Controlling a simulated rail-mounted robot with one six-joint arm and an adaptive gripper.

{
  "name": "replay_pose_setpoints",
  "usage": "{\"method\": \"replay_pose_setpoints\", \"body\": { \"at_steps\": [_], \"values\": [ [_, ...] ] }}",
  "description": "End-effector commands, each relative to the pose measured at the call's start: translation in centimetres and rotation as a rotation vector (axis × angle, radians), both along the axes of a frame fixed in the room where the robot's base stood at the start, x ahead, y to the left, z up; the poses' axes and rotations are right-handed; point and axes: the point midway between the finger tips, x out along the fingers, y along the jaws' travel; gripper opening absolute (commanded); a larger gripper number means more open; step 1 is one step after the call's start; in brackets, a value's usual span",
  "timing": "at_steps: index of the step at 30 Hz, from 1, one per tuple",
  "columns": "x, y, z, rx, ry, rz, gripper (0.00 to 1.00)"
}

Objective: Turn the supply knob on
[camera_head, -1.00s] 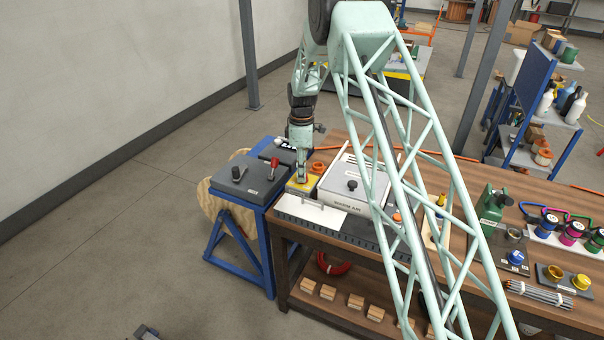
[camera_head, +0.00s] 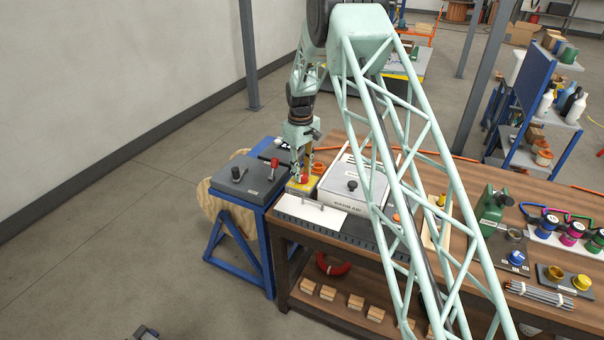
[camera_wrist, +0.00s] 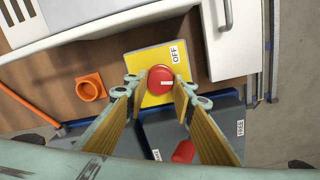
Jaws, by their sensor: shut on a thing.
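The supply knob is a round red knob (camera_wrist: 160,79) on top of a yellow box (camera_wrist: 135,62), seen in the wrist view. An OFF label is on the box just beyond the knob, and a small pale mark shows on the knob. My gripper (camera_wrist: 160,84) has one fingertip on each side of the knob and is shut on it. In the head view the yellow box (camera_head: 293,189) sits at the bench's left end, with my gripper (camera_head: 302,177) pointing down over it. The fingers partly cover the knob there.
A white case (camera_head: 346,193) with a black knob stands right of the yellow box. Left of it, a blue stand (camera_head: 265,243) carries grey boxes, one with a red-topped lever (camera_head: 275,163).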

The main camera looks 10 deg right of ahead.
Motion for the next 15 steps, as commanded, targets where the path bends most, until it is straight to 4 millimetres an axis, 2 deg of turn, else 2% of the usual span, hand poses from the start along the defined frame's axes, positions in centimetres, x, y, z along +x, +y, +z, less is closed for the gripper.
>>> {"method": "replay_pose_setpoints", "body": {
  "at_steps": [15],
  "values": [
    [0.04,-0.07,-0.02,0.001,0.001,-0.381,0.13]
  ]
}}
